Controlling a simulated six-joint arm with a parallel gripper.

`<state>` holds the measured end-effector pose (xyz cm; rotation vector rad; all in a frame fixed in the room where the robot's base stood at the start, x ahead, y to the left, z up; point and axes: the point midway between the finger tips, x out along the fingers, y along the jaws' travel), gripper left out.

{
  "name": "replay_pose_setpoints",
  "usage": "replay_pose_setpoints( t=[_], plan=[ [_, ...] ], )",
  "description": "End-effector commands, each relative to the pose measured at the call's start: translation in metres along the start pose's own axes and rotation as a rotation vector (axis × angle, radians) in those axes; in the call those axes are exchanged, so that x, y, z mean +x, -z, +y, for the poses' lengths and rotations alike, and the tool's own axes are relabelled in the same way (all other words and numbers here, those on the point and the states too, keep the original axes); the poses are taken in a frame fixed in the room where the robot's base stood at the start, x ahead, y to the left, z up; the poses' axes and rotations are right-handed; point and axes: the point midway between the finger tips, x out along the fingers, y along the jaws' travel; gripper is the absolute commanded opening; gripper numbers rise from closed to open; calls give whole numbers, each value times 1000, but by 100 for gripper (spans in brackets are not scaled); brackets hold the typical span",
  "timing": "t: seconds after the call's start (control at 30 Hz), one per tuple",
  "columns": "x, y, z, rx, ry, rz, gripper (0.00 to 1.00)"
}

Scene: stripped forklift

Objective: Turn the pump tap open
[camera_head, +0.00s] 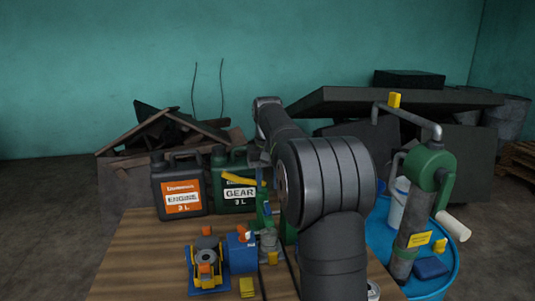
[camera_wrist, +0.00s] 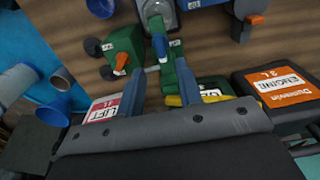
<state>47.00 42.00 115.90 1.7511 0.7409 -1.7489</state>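A hand pump with a green head (camera_head: 430,165) stands on the blue drum at the right in the head view. A yellow tap-like piece (camera_head: 395,99) sits on top of its grey spout pipe. I cannot tell for sure that it is the pump tap. In the head view my arm hides most of my gripper, which is over the table's back part.
An orange-labelled engine can (camera_head: 181,186) and a green gear can (camera_head: 235,192) stand at the table's back. A blue unit with orange parts (camera_head: 238,252) sits in front. The blue drum (camera_head: 436,285) stands right of the table (camera_head: 130,250). The table's front left is bare.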

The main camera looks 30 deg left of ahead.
Motion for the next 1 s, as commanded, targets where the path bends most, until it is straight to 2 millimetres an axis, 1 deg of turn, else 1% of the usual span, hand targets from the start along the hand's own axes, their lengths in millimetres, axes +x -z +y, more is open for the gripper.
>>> replay_pose_setpoints(
  t=[0.03, 0.2, 0.3, 0.4, 0.6, 1.0],
  plan=[
    [-14, 1, 0, 0, 0, 4, 33],
    [-54, 1, 0, 0, 0, 4, 33],
    [-73, 0, 0, 0, 0, 3, 33],
    [-86, 1, 0, 0, 0, 2, 33],
    [-100, 0, 0, 0, 0, -1, 33],
    [-101, 0, 0, 0, 0, -1, 33]
  ],
)
